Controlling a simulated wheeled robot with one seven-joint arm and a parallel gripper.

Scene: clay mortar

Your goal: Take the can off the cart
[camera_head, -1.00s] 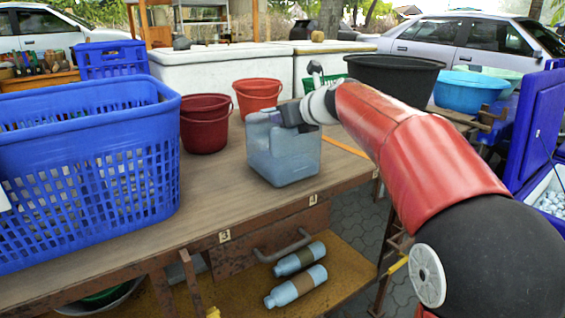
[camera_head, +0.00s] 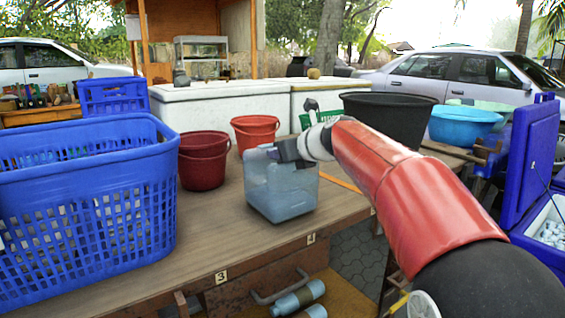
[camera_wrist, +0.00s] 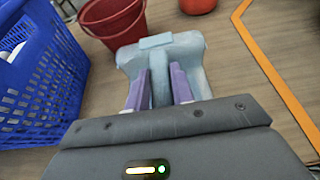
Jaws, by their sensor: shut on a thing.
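The can (camera_head: 281,190) is a pale blue, translucent jerrycan. It stands upright on the wooden top of the cart (camera_head: 160,250), near the front edge. My gripper (camera_head: 285,151) is at the can's top, reaching in from the right. In the wrist view my gripper's purple fingers (camera_wrist: 161,82) are shut on the handle of the can (camera_wrist: 189,54), one on each side. I cannot tell any gap between the can's base and the cart top.
A big blue basket (camera_head: 85,215) stands left of the can. A dark red bucket (camera_head: 203,165) and a lighter red bucket (camera_head: 255,131) stand behind it. A black tub (camera_head: 390,118) is at the right. Bottles (camera_head: 299,298) lie on the lower shelf.

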